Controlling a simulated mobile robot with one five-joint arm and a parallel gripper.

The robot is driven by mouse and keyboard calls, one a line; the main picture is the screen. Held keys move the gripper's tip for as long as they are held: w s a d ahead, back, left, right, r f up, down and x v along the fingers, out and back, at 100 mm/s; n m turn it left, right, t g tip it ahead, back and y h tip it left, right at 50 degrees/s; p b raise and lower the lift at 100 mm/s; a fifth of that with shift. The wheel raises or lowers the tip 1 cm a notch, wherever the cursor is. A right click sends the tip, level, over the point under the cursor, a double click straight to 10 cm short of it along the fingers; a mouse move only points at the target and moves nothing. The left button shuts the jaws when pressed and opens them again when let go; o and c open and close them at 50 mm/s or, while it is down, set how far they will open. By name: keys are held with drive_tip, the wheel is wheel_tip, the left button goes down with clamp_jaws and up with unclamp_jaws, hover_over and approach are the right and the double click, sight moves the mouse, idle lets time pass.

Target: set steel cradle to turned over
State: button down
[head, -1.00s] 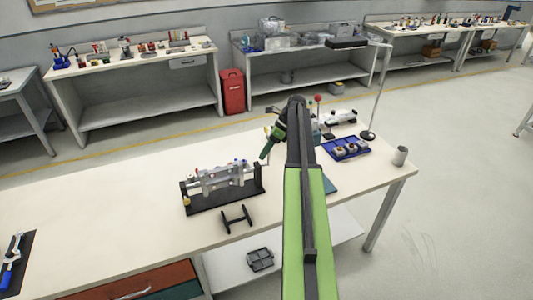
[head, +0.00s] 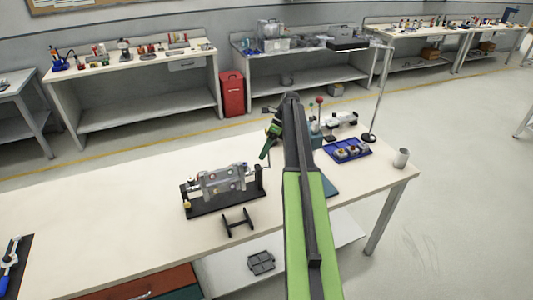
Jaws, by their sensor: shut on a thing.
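The steel cradle (head: 222,179) is a grey block-like frame held between the uprights of a black stand (head: 225,203) on the bench, left of my arm. Small red, yellow and blue parts show around it. My gripper (head: 267,147) hangs at the end of my arm, right of and behind the cradle and apart from it in the picture. It is shut on a slim dark green item (head: 265,152) that points down and left. The fingertips are small and partly hidden, so the item's exact shape is unclear.
A small black H-shaped rest (head: 237,221) lies in front of the stand. A blue tray (head: 347,150) with several parts, a grey cup (head: 401,158) and a thin pole (head: 379,95) are at right. The bench left of the stand is mostly clear.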

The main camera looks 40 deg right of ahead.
drive_tip(key=shift+s+d, duration=0.15)
drive_tip(key=c, duration=1.2)
unclamp_jaws()
drive_tip(key=shift+o, duration=0.2)
drive_tip(key=p+v, duration=0.9)
drive_tip(key=v, duration=0.3)
drive_tip(key=shift+p, duration=0.4)
